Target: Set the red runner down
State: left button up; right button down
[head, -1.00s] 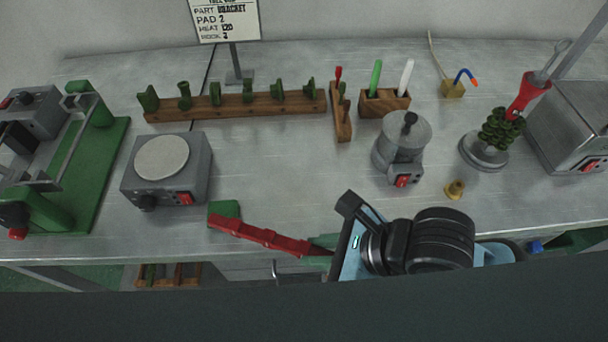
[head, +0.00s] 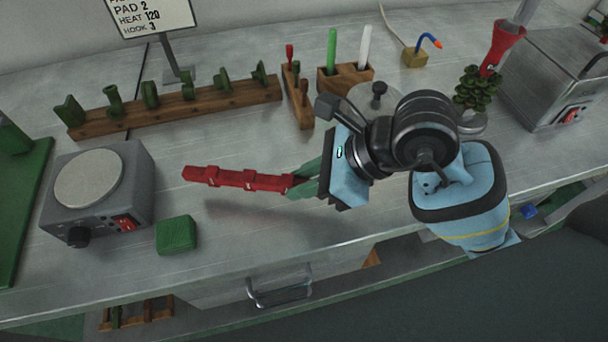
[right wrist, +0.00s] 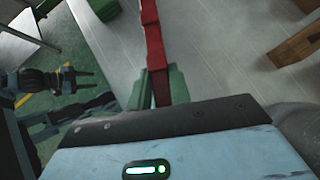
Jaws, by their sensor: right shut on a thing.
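The red runner (head: 235,178) is a long notched bar. My right gripper (head: 306,180) is shut on its right end with green fingers and holds it roughly level above the bench top, with a shadow beneath. In the right wrist view the runner (right wrist: 152,40) extends away from between the green fingers (right wrist: 158,88). Its far end is cut off there. The green block (head: 177,235) lies on the bench, apart from the runner, below its left end. My left gripper is not seen in the head view.
A grey hot plate unit (head: 97,195) stands left of the green block. A wooden rack with green pieces (head: 180,108) runs behind the runner. A wooden holder with a green and a white stick (head: 345,78) stands behind my right gripper. Bare bench (head: 255,235) lies in front.

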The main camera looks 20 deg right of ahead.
jog(key=shift+w+d, duration=0.15)
jog(key=shift+w, duration=0.4)
jog(key=shift+w+d, duration=0.15)
jog(key=shift+w, duration=0.35)
jog(key=shift+w+d+f, duration=0.1)
jog(key=shift+w, duration=0.2)
jog(key=shift+w+d+f, duration=0.1)
jog(key=shift+w+f, duration=0.15)
jog(key=shift+f, duration=0.05)
notch_tip(320, 180, down, 3)
jog(key=shift+r, duration=0.1)
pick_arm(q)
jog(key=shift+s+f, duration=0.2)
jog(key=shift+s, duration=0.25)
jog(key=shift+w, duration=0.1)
pick_arm(e)
jog(key=c, duration=1.3)
grip_release()
jog(key=shift+f, duration=0.2)
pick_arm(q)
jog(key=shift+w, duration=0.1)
